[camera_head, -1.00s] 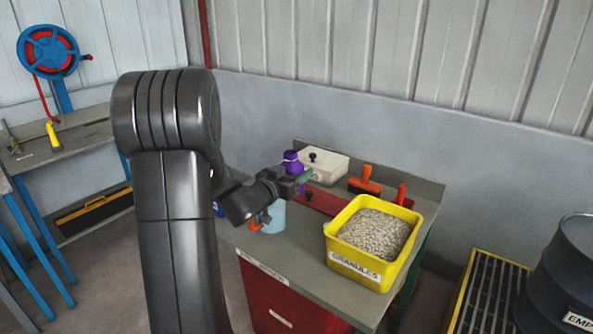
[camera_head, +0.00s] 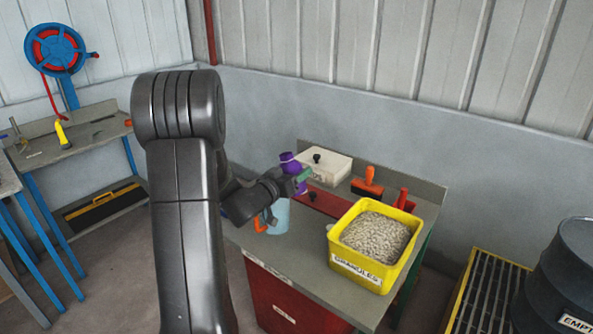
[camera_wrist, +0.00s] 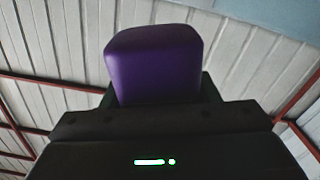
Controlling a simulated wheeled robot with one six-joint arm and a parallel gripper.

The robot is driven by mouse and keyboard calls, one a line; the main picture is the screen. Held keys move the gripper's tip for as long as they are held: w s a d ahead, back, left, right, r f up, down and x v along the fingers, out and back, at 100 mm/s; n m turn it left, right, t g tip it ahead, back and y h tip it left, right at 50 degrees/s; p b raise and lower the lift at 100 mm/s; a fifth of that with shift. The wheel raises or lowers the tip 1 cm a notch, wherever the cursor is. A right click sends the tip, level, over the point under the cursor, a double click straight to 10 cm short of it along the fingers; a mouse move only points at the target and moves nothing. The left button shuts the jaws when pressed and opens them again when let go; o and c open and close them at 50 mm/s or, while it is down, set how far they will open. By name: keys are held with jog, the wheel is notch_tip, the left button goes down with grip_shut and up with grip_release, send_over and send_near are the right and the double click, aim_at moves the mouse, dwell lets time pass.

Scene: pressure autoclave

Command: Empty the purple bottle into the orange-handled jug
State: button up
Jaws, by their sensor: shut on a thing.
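The purple bottle (camera_head: 289,159) is held in my gripper (camera_head: 300,178) above the bench, leaning to the left in the head view. My gripper is shut on it and hides its middle. In the wrist view the bottle's purple end (camera_wrist: 155,62) stands up beyond the gripper body. The light-blue jug (camera_head: 279,218) stands on the bench below and left of the bottle, its orange handle (camera_head: 261,226) facing left. My arm partly covers the jug's upper part. No flow from the bottle is visible.
A yellow tub of granules (camera_head: 362,270) stands at the bench's front right. Behind are a white box with a black knob (camera_head: 325,168), a red plate (camera_head: 330,203) and orange-handled (camera_head: 367,182) and red-handled (camera_head: 402,198) items. A dark drum (camera_head: 562,275) stands at far right.

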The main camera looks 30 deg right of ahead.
jog(key=shift+w+r+n+p, duration=0.1)
jog(key=shift+r+n+p, duration=0.1)
jog(key=shift+n+p, duration=0.95)
jog(key=shift+s+d+n+p, duration=0.2)
jog(key=shift+s+n+p, duration=0.3)
jog(key=shift+n+p, duration=0.85)
jog(key=shift+s+d+f+n+p, duration=0.1)
jog(key=shift+s+f+n+p, duration=0.1)
jog(key=shift+n+p, duration=0.6)
jog(key=shift+s+d+f+n+p, duration=0.1)
jog(key=shift+s+f+n+p, duration=0.1)
jog(key=shift+n+p, duration=0.55)
jog(key=shift+f+n, duration=0.3)
jog(key=shift+n, duration=0.55)
jog(key=shift+f+n+p, duration=0.35)
jog(key=shift+n+p, duration=0.15)
jog(key=shift+n, duration=0.4)
jog(key=shift+f+n+p, duration=0.3)
jog(key=shift+n+p, duration=0.2)
jog(key=shift+n, duration=0.4)
jog(key=shift+w+a+n+p, duration=0.1)
jog(key=shift+w+n+p, duration=0.05)
jog(key=shift+n+p, duration=0.4)
jog(key=shift+w+r+n+p, duration=0.1)
jog(key=shift+r+n+p, duration=0.2)
jog(key=shift+n+p, duration=0.25)
